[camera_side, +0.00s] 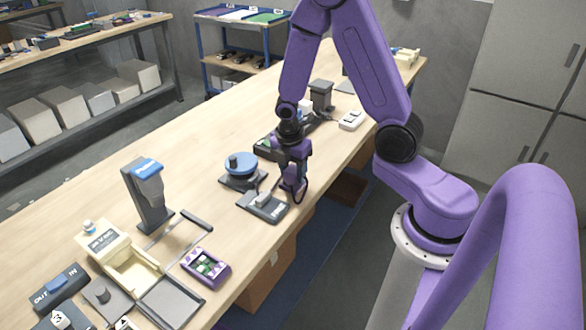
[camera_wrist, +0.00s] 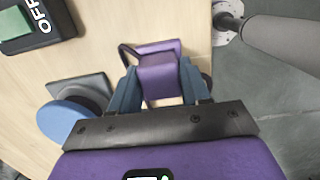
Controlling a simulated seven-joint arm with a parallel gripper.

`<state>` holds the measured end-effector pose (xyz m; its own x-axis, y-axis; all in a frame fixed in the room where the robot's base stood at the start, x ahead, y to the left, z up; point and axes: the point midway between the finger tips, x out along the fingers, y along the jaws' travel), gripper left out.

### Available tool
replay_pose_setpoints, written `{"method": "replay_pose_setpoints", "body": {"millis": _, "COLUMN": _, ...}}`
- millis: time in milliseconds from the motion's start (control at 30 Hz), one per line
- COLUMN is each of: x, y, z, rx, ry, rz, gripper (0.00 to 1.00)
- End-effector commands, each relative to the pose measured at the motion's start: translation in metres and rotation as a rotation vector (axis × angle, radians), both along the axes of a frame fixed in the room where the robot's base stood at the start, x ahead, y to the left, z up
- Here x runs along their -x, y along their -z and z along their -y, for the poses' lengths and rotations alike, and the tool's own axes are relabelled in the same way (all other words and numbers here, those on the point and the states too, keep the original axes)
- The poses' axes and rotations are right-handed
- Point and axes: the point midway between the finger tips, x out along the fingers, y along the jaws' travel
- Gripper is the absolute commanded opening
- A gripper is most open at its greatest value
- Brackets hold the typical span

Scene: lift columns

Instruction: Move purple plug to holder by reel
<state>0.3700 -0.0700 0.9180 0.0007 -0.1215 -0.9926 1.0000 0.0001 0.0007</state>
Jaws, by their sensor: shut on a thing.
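The purple plug (camera_wrist: 158,76) is between the two blue-grey fingers of my gripper (camera_wrist: 162,88) in the wrist view, with a dark cable looping at its side. In the side view my gripper (camera_side: 292,170) points down and the purple plug (camera_side: 292,186) hangs below it near the table's front edge. The reel (camera_side: 240,164), a blue disc on a grey base, stands left of the plug; it also shows in the wrist view (camera_wrist: 68,122).
A dark box marked OFF with a green top (camera_wrist: 28,24) is beyond the reel. A white switch block (camera_side: 352,120) lies farther along the table. A grey stand with a blue top (camera_side: 147,190), a cream box (camera_side: 130,265) and a purple-framed board (camera_side: 206,266) occupy the near end.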

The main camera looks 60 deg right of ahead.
Motion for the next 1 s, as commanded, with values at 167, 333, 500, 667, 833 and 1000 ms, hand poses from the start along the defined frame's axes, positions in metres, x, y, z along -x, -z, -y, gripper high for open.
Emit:
{"method": "replay_pose_setpoints", "body": {"millis": 167, "x": -0.0002, "y": 0.0023, "z": 0.0000, "rx": 0.000, "ry": 0.001, "rz": 0.001, "gripper": 0.20}}
{"method": "replay_pose_setpoints", "body": {"millis": 333, "x": -0.0005, "y": 0.0032, "z": 0.0001, "rx": 0.000, "ry": 0.000, "rz": 0.002, "gripper": 0.20}}
{"method": "replay_pose_setpoints", "body": {"millis": 500, "x": -0.0005, "y": 0.0031, "z": 0.0001, "rx": 0.000, "ry": 0.000, "rz": 0.002, "gripper": 0.60}}
{"method": "replay_pose_setpoints", "body": {"millis": 667, "x": -0.0004, "y": 0.0031, "z": 0.0001, "rx": 0.000, "ry": 0.001, "rz": 0.001, "gripper": 0.76}}
{"method": "replay_pose_setpoints", "body": {"millis": 833, "x": -0.0002, "y": 0.0032, "z": 0.0001, "rx": 0.000, "ry": 0.001, "rz": 0.001, "gripper": 0.87}}
{"method": "replay_pose_setpoints", "body": {"millis": 1000, "x": -0.0002, "y": 0.0033, "z": 0.0001, "rx": 0.000, "ry": 0.001, "rz": 0.001, "gripper": 0.87}}
